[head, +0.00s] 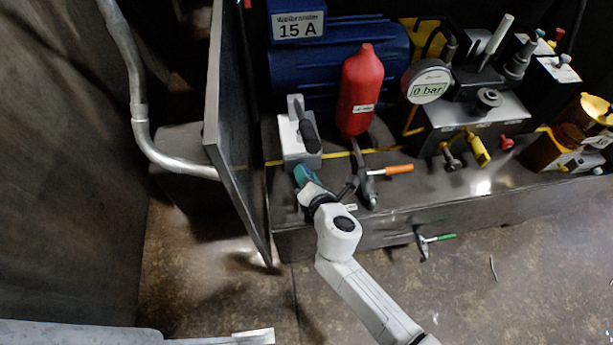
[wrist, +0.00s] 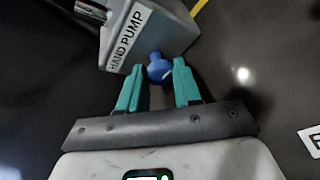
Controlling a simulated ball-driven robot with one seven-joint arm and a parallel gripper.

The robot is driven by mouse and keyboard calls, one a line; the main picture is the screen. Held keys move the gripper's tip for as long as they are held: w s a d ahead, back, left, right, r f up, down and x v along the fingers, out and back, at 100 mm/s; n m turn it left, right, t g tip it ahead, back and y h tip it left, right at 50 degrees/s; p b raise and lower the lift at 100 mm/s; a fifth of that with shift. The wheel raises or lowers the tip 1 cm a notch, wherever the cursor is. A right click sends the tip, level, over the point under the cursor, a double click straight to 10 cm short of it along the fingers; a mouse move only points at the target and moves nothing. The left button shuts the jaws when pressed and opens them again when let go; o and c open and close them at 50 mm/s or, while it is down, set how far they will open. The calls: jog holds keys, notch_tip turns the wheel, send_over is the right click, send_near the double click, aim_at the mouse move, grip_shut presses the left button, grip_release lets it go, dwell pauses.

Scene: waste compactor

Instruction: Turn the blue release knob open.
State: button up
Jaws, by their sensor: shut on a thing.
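The blue release knob (wrist: 158,68) sticks out from the lower side of the grey hand pump (wrist: 170,38), which carries a "HAND PUMP" label in the wrist view. In the head view the hand pump (head: 293,151) is a grey box with a dark handle, and the knob is hidden there by my gripper. My gripper (head: 303,173) reaches the pump's near side. In the wrist view its teal fingers (wrist: 158,82) stand on both sides of the knob, shut on it near the fingertips. I cannot tell how far the knob is turned.
A dark upright panel (head: 232,120) stands close left of the pump. A red cylinder (head: 361,90) and an orange-handled valve (head: 392,170) are close on the right. A green-handled valve (head: 437,238) sits lower. A gauge (head: 429,84) reads 0 bar. Open floor (head: 500,285) lies in front.

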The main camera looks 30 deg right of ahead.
jog(key=shift+f, duration=0.1)
jog(key=o, duration=1)
jog(key=shift+s, duration=0.1)
jog(key=shift+o, duration=0.2)
jog(key=shift+d, duration=0.1)
